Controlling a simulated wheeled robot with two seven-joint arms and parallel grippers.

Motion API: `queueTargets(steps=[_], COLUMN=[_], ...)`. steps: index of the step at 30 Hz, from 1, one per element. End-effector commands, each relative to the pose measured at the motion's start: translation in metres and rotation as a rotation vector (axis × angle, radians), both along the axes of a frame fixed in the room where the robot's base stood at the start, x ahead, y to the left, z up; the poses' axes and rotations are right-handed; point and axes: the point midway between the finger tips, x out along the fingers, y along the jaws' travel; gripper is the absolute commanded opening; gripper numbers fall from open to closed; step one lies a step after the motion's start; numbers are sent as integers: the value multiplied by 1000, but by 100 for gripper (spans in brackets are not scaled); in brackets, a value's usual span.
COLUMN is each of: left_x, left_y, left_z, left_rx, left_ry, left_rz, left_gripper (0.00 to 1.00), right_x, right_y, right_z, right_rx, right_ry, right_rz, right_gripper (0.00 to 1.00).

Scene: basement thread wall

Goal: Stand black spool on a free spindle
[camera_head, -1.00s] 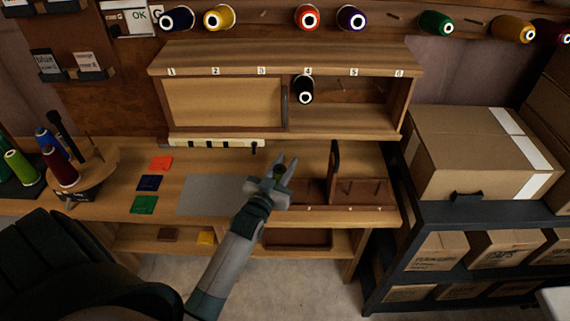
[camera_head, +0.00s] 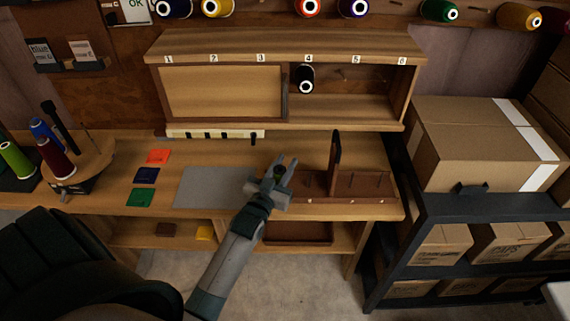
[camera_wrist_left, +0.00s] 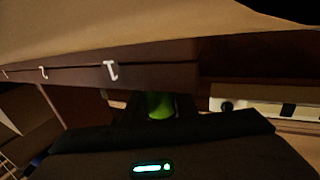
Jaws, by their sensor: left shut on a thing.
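The black spool (camera_head: 305,80) sits in the wall cabinet (camera_head: 285,47) under number 4, its pale end facing out. Bare pegs (camera_head: 345,76) show to its right inside the cabinet. My left gripper (camera_head: 284,164) is over the bench, in front of and below the cabinet, well apart from the black spool. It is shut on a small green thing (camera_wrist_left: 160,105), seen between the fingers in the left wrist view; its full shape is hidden. A brown rack (camera_head: 370,184) with upright pins and a tall divider stands right of the gripper. My right gripper is not in view.
A round wooden stand (camera_head: 92,160) at left holds a maroon spool (camera_head: 57,160) and a thin bare pin. Coloured squares (camera_head: 147,176) and a grey mat (camera_head: 212,187) lie on the bench. A cabinet panel (camera_head: 222,92) covers the left bays. Boxes (camera_head: 465,140) fill the right shelf.

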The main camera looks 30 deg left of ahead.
Motion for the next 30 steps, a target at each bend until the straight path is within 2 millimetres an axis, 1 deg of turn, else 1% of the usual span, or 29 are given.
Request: queueTargets(steps=[12, 20, 30], left_x=[0, 0, 0], left_y=[0, 0, 0], left_z=[0, 0, 0], left_rx=[0, 0, 0], left_ry=[0, 0, 0], left_rz=[0, 0, 0], left_gripper=[4, 4, 4], right_x=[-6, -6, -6], right_y=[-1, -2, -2], right_z=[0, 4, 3], right_rx=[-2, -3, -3], right_ry=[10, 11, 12], right_rz=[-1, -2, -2], right_gripper=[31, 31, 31])
